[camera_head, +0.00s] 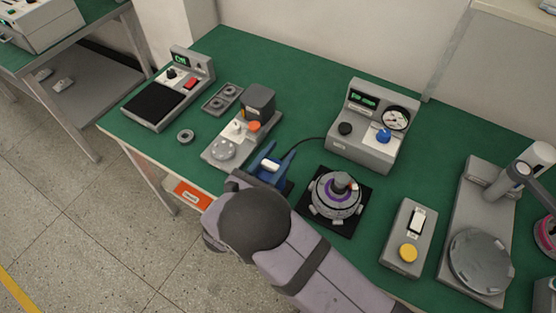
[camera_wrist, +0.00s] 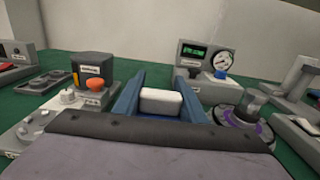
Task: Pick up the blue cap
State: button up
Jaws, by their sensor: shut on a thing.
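My gripper (camera_head: 281,150) has two blue fingers and hovers over the bench's near side, left of the round motor hub. In the wrist view its fingers (camera_wrist: 158,76) stand either side of a small white block (camera_wrist: 161,100), which sits between them near the palm. The block also shows in the head view (camera_head: 270,166). A round blue cap-like piece (camera_head: 383,135) is on the front of the grey gauge box, apart from my gripper. It shows small in the wrist view (camera_wrist: 220,74). No other blue cap is clear to see.
The gauge box (camera_head: 360,148) stands behind the motor hub (camera_head: 335,198), which sits on a black mat. A grey fixture with an orange knob (camera_head: 254,126) is left of my gripper. A box with a yellow button (camera_head: 408,253) is to the right. Green bench is clear at back.

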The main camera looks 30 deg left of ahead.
jog(key=w+d+r+m+h+p, duration=0.1)
jog(key=w+d+r+p, duration=0.1)
jog(key=r, duration=0.4)
jog(key=w+d+r+h+p, duration=0.1)
jog(key=w+d+r+p, duration=0.15)
jog(key=r, duration=0.35)
jog(key=w+d+f+m+g+h, duration=0.1)
jog(key=d+m+h, duration=0.4)
jog(key=d, duration=0.9)
jog(key=shift+d+f+g+h, duration=0.25)
jog(key=shift+g+h, duration=0.45)
jog(key=shift+h, duration=0.3)
jog(key=shift+f, duration=0.15)
jog(key=shift+f+b, duration=0.9)
jog(key=shift+f, duration=0.35)
jog(key=shift+f, duration=0.15)
jog(key=shift+f+b, duration=0.9)
jog(key=shift+f, duration=0.2)
